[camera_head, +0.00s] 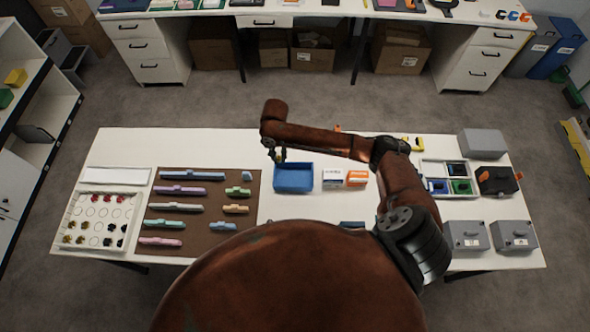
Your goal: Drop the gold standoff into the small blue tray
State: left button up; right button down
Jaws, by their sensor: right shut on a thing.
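The small blue tray (294,181) sits on the white table, just right of the brown mat. My right gripper (279,157) is over the tray's back left corner, pointing down. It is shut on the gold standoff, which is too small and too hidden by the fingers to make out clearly. I cannot tell the exact height of the gripper above the tray. My left gripper is not in view.
The brown mat (208,211) with several coloured bars lies left of the tray. A white box (333,178) and an orange-and-white box (356,178) stand close on its right. A grey organiser (431,169) and grey cases are farther right.

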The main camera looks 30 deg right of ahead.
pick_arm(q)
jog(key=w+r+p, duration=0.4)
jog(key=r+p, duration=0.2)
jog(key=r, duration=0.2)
pick_arm(e)
jog(key=shift+m, duration=0.8)
jog(key=d+f+b, duration=0.1)
jog(key=d+f, duration=0.1)
jog(key=f, duration=0.2)
jog(key=s+d+f+b, duration=0.1)
jog(key=d+f+b, duration=0.1)
jog(key=f, duration=0.2)
jog(key=s+d+f+b, duration=0.1)
jog(key=d+f+b, duration=0.1)
jog(key=d+f, duration=0.1)
jog(key=shift+f, duration=0.7)
jog(key=shift+f+b, duration=0.5)
jog(key=shift+b, duration=0.2)
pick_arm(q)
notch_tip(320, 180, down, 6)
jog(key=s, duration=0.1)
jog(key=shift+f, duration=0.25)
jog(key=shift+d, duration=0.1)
pick_arm(e)
jog(key=c, duration=1.8)
grip_release()
jog(key=shift+c, duration=0.2)
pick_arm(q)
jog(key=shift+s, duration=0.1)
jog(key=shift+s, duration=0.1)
